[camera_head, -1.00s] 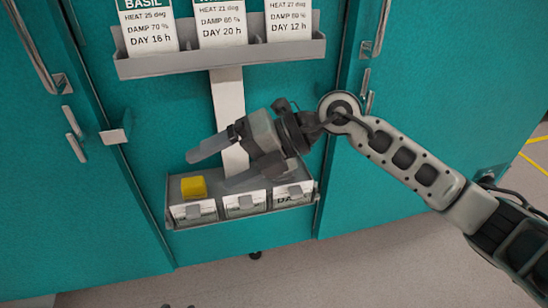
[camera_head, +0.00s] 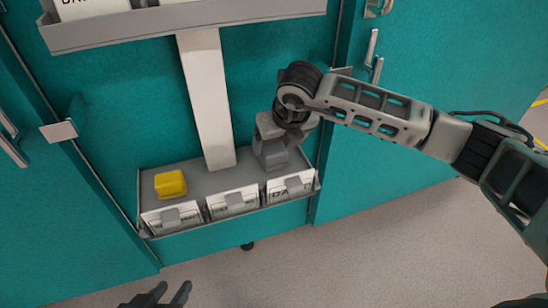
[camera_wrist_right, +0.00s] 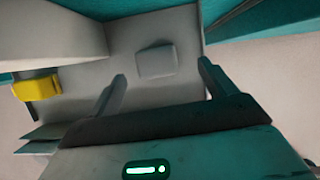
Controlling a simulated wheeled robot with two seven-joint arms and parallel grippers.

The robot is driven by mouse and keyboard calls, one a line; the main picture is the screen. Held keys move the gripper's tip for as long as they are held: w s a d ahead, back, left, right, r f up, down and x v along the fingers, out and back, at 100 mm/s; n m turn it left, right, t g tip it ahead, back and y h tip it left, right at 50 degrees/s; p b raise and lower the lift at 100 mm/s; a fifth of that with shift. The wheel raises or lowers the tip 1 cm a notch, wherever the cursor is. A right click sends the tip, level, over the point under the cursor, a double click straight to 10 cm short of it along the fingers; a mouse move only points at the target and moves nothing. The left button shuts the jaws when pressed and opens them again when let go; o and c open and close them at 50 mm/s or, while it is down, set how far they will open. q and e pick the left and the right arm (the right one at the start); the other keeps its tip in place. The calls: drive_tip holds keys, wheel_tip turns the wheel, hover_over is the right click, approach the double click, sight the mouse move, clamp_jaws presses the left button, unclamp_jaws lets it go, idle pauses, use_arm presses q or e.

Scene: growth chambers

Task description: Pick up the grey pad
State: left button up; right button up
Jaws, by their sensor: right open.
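The grey pad (camera_wrist_right: 155,62) is a small rounded block on the grey shelf (camera_head: 205,180). In the right wrist view it lies just beyond and between the fingertips of my right gripper (camera_wrist_right: 162,82), which is open and empty. In the head view my right gripper (camera_head: 275,155) points down over the right part of the shelf and hides the pad. My left gripper (camera_head: 168,294) shows only in part at the bottom edge, its dark fingers apart, far from the shelf.
A yellow block (camera_head: 170,184) sits at the left of the shelf. Several white cards (camera_head: 232,202) with grey clips line the shelf's front. A grey upright strip (camera_head: 206,100) rises behind it to an upper rack (camera_head: 180,22). Teal chamber doors stand on both sides.

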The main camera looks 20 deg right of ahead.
sight(273, 148)
drive_tip(key=x, duration=0.3)
drive_tip(key=b+x, duration=0.1)
drive_tip(key=x, duration=0.1)
drive_tip(key=shift+w+a+r, duration=0.1)
drive_tip(key=shift+w+a, duration=0.1)
drive_tip(key=shift+a, duration=0.1)
drive_tip(key=shift+w+f, duration=0.15)
drive_tip(key=shift+f, duration=0.2)
use_arm(q)
drive_tip(key=shift+w+d+f+g, duration=0.1)
drive_tip(key=shift+d+f+g, duration=0.05)
drive_tip(key=shift+f, duration=0.35)
drive_tip(key=shift+w+d+f+g, duration=0.1)
drive_tip(key=shift+f+g, duration=0.05)
drive_tip(key=shift+f, duration=0.35)
use_arm(e)
drive_tip(key=c, duration=1.2)
use_arm(q)
drive_tip(key=shift+s+r, duration=0.1)
use_arm(e)
drive_tip(key=shift+o, duration=0.2)
drive_tip(key=shift+r, duration=0.1)
